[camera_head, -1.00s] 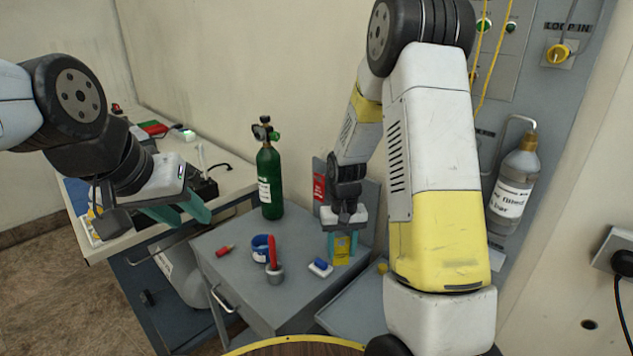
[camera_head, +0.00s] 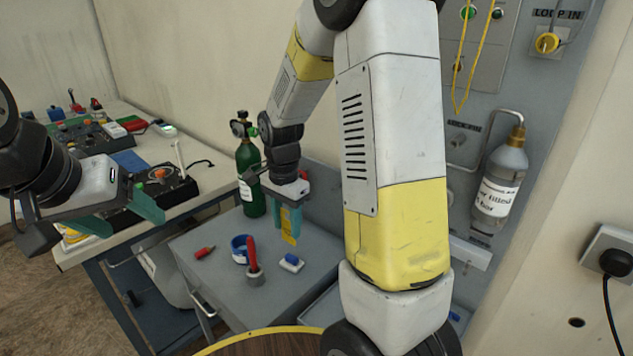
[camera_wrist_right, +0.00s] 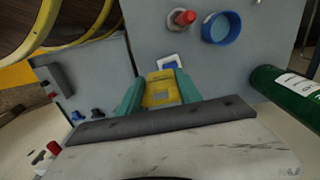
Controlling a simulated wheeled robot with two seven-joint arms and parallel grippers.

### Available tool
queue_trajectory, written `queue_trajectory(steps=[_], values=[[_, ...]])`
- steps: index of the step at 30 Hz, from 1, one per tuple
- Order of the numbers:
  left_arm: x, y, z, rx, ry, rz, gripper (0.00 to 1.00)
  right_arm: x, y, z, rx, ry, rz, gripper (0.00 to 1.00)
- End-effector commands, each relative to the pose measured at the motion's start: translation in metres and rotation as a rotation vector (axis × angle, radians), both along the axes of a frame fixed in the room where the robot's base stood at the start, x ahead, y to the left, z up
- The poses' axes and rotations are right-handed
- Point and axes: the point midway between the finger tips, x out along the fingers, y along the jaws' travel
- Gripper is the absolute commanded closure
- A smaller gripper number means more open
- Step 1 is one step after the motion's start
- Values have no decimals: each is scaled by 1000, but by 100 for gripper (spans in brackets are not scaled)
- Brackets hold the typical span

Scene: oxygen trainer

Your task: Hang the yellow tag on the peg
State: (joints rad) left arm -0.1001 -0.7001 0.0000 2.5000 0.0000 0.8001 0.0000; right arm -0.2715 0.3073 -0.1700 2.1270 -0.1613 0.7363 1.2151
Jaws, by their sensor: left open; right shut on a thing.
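The yellow tag (camera_head: 288,226) hangs between the teal fingers of my right gripper (camera_head: 290,218), which is shut on it above the grey cabinet top. In the right wrist view the tag (camera_wrist_right: 160,90) sits between both fingers. A small grey peg-like stub (camera_head: 458,141) sticks out of the wall panel under a dark label, right of my right forearm and well away from the tag. My left gripper (camera_head: 122,216) is open and empty at the left, by the front edge of the white-topped bench.
A clear bottle (camera_head: 499,185) hangs on the panel. Yellow cord (camera_head: 462,75) hangs above the stub.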

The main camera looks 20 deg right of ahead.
Motion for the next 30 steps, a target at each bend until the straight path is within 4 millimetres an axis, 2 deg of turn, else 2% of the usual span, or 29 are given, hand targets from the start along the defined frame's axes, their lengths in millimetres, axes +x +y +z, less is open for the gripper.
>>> queue_trajectory(steps=[3, 14, 17, 27, 30], values=[[0, 0, 0, 0, 0, 0, 33, -2, 1, 4, 1, -1, -50, 96], [0, 0, 0, 0, 0, 0, 33, 1, -3, 4, 1, -1, -58, 96], [0, 0, 0, 0, 0, 0, 33, 10, -18, 4, 0, -1, -62, 96], [0, 0, 0, 0, 0, 0, 33, 54, -93, 3, 0, -1, -59, 96], [0, 0, 0, 0, 0, 0, 33, 61, -107, 4, 0, 0, -57, 96]])
